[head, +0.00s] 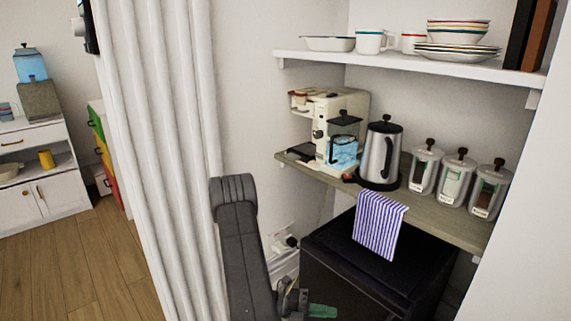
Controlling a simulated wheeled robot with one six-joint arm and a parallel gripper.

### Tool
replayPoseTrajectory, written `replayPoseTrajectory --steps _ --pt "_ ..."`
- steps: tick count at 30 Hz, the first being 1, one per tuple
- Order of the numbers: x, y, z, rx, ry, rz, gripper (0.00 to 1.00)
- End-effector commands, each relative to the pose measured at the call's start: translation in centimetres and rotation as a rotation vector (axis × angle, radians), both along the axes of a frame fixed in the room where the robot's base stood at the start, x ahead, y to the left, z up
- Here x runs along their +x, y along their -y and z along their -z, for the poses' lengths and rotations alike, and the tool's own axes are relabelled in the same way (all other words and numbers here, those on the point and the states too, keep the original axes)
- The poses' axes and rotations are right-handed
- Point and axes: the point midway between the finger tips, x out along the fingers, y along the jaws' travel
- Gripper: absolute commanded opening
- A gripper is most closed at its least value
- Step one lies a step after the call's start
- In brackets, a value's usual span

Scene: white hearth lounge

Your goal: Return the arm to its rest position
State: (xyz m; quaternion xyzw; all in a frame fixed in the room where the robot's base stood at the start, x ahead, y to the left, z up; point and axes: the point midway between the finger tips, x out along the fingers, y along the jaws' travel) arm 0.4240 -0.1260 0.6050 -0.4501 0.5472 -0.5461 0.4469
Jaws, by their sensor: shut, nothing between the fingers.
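My arm (243,258) shows in the head view as a dark grey link. It rises from the bottom edge to a ridged rounded end in front of the white curtain. Small grey and green parts (300,305) show beside it at the bottom edge, cut off by the frame. I cannot make out my gripper's fingers, and nothing held shows.
Right of the arm stands a black cabinet (350,280) under a wooden shelf (445,215) with a coffee machine (340,115), kettle (383,153) and jars (460,178). A striped cloth (379,224) hangs from it. The curtain (160,130) is close on the left.

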Motion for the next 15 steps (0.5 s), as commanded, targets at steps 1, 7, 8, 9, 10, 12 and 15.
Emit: replayPoseTrajectory --steps 1,7,8,9,10,12,15 --pt "0.0 0.2 0.0 0.0 0.0 0.001 0.0" --pt "-0.2 2.1 0.1 0.0 0.001 0.004 0.0" --pt "-0.3 2.5 0.1 0.0 0.0 0.005 0.0" --pt "-0.4 3.1 0.1 0.001 0.0 0.005 0.0" --pt "-0.4 3.5 0.1 0.001 0.0 0.005 0.0" --pt "-0.5 4.6 0.1 0.001 0.0 0.005 0.0" --pt "-0.6 6.0 0.1 0.001 0.0 0.005 0.0"
